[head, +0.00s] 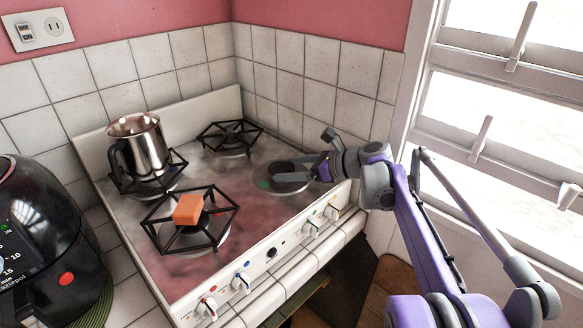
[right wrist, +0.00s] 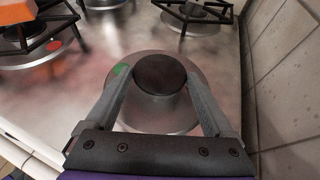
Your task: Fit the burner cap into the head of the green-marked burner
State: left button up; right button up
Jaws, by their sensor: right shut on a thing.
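The burner cap (right wrist: 160,74) is a dark round disc, held between the fingertips of my right gripper (right wrist: 159,76). The gripper comes in from the right in the head view (head: 302,172) and is shut on the cap. Below the cap is the grey round base of the green-marked burner (right wrist: 165,117), with no grate over it. Its green mark (right wrist: 120,69) is left of the cap and also shows in the head view (head: 263,184). The cap is over the burner; whether it touches or sits in the head cannot be told. My left gripper is not in view.
An orange block (head: 188,209) lies on the front-left grate (head: 222,213). A steel pot (head: 137,142) stands on the back-left burner. The back-right grate (head: 230,135) is empty. A tiled wall (right wrist: 285,80) is close on the right. Knobs (head: 242,282) line the front.

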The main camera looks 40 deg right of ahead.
jog(key=shift+f, duration=0.1)
jog(key=o, duration=1.1)
jog(key=shift+o, duration=0.2)
jog(key=p+v, duration=0.1)
jog(key=v, duration=1)
jog(key=shift+a+f, duration=0.1)
